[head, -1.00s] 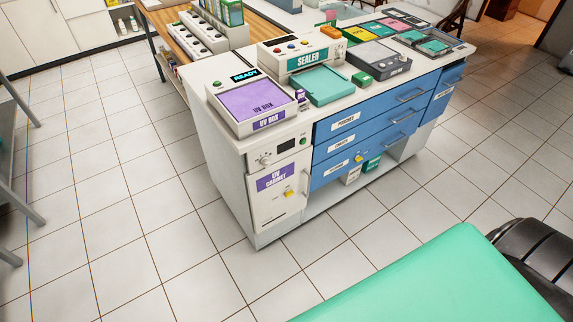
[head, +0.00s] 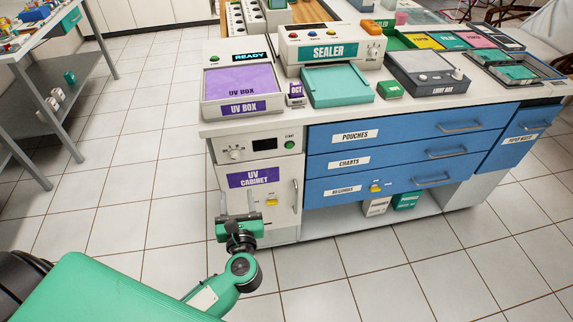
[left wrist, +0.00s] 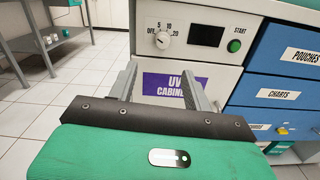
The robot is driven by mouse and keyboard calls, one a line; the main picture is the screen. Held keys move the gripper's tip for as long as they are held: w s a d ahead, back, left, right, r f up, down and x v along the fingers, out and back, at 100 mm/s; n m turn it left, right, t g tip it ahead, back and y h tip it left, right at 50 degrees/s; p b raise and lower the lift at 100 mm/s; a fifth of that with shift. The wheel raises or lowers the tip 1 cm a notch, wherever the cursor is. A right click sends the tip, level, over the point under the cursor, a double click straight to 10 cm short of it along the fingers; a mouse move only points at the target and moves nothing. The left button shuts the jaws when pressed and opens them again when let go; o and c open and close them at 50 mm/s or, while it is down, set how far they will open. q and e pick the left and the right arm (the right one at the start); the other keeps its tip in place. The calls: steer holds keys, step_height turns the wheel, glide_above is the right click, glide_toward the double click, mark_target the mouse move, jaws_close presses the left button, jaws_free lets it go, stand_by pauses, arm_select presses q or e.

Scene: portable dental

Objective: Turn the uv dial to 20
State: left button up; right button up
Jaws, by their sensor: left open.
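The uv dial (head: 236,154) is a small pale knob at the upper left of the UV cabinet's front. In the left wrist view the dial (left wrist: 163,40) has the marks OFF, 5, 10 and 20 around it. I cannot tell surely which mark its pointer meets. My left gripper (head: 238,207) is in front of the cabinet door, below the dial. In the left wrist view the left gripper (left wrist: 160,80) has its two fingers apart and empty, with the purple UV CABINET label between them. The dial lies beyond the fingertips, apart from them. My right gripper is not in view.
A green START button (left wrist: 234,46) and a dark display (left wrist: 207,34) sit right of the dial. The cabinet door has a handle (head: 294,196) and a yellow piece. Blue drawers (head: 402,150) stand to the right. The UV box (head: 241,88) is above. Floor is clear to the left.

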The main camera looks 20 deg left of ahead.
mark_target(235, 159)
arm_select(q)
steer(key=shift+n, duration=0.5)
steer(key=x, duration=0.9)
steer(key=p+x, duration=0.1)
steer(key=x, duration=0.3)
steer(key=shift+w+d+r, duration=0.1)
steer(key=shift+w+d, duration=0.1)
steer(key=shift+w, duration=0.25)
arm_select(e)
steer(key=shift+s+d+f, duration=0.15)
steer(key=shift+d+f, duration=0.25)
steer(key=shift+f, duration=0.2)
arm_select(q)
steer(key=shift+c, duration=0.2)
steer(key=c, duration=0.9)
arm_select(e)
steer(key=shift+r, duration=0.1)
